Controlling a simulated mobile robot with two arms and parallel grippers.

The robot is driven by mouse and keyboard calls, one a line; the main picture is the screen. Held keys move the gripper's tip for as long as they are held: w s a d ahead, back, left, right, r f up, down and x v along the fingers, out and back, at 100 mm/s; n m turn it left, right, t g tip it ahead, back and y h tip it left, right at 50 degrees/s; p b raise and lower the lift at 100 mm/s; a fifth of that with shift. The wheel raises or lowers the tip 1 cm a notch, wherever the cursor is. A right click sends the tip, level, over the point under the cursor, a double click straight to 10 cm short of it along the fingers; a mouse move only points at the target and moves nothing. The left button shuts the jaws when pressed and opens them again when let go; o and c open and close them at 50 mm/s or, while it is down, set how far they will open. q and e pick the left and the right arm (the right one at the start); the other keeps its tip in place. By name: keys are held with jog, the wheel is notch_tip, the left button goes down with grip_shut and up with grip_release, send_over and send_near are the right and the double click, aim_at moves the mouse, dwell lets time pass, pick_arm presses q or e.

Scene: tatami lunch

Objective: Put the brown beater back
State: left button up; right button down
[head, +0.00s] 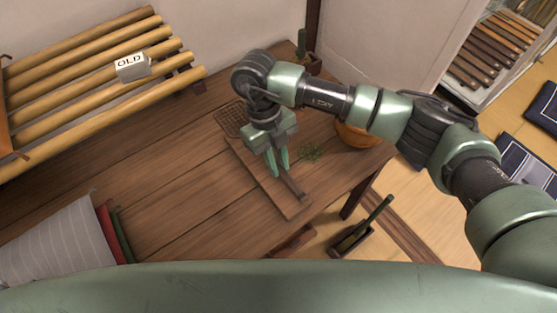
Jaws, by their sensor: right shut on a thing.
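The brown beater (230,120) lies over the wooden table, with its woven, grid-like head at the far left end of a wooden board (298,209). A thin dark brown handle (296,188) shows over the board, in line with that head. My right gripper (277,167) points down at the board and is shut on the handle. The gripper hides the middle of it. I cannot tell whether the beater touches the board. My left gripper is not in view.
A bamboo slat rack (90,85) bears a white block marked OLD (132,66). A striped cloth (60,245) lies front left. A dark box with a long handle (352,238) stands beyond the table's edge.

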notch_tip(320, 180, down, 5)
jog(key=b, duration=0.3)
jog(key=shift+f+b, duration=1)
jog(key=shift+f, duration=0.05)
jog(key=c, duration=1.3)
grip_release()
